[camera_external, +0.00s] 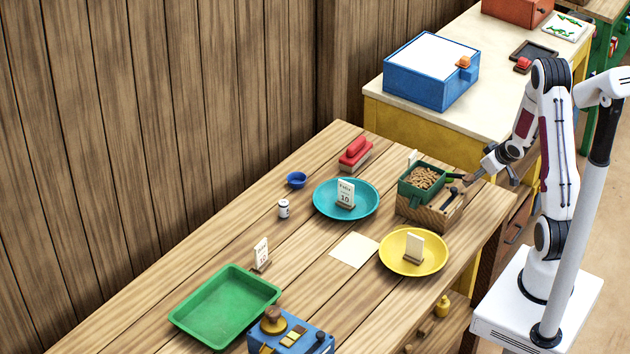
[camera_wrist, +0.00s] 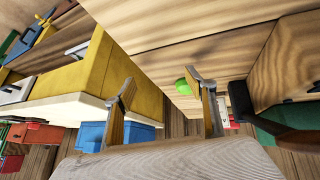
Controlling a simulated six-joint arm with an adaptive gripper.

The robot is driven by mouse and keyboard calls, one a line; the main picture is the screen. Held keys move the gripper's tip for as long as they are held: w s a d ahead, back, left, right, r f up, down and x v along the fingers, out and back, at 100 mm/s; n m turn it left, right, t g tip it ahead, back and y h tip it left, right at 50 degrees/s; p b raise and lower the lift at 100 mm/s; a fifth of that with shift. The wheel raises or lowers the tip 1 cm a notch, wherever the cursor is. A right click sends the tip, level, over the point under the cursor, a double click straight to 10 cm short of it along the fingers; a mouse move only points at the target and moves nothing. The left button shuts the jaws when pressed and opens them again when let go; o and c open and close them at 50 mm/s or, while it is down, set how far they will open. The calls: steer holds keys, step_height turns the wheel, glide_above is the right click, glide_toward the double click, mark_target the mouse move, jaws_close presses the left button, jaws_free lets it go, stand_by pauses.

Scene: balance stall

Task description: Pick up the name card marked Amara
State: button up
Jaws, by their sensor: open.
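Several small white name cards stand in wooden feet in the outside view. One card (camera_external: 346,194) stands on the teal plate (camera_external: 324,209); its name looks like Felix, with a 10 below. Another card (camera_external: 261,254) stands by the green tray and its name is too small to read. A card (camera_external: 414,247) on the yellow plate (camera_external: 390,254) shows a blank face. I cannot tell which is Amara. My gripper (camera_external: 462,184) is open beside the wooden box, its fingers also showing in the wrist view (camera_wrist: 165,88).
The wooden box (camera_external: 432,217) carries a green container (camera_external: 408,190) of brown pieces. A red brush (camera_external: 355,152), blue bowl (camera_external: 297,180), white jar (camera_external: 284,208), paper sheet (camera_external: 354,250), green tray (camera_external: 225,305) and blue device (camera_external: 290,335) share the table.

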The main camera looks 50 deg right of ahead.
steer(key=w+t, duration=0.1)
steer(key=w+a+n+t+y, duration=0.1)
steer(key=w, duration=0.1)
steer(key=w+a+t, duration=0.1)
steer(key=w, duration=0.1)
steer(key=shift+w+r, duration=0.1)
steer(key=shift+r, duration=0.2)
steer(key=w+a+r+n+t+y, duration=0.2)
steer(key=w+a+r+t+y, duration=0.1)
steer(key=r, duration=0.4)
steer(key=shift+w+a+r+t, duration=0.3)
steer(key=shift+w+a+t, duration=0.2)
steer(key=shift+w+a, duration=0.5)
steer(key=shift+w+d, duration=0.2)
steer(key=shift+x, duration=1.25)
steer(key=shift+f, duration=0.15)
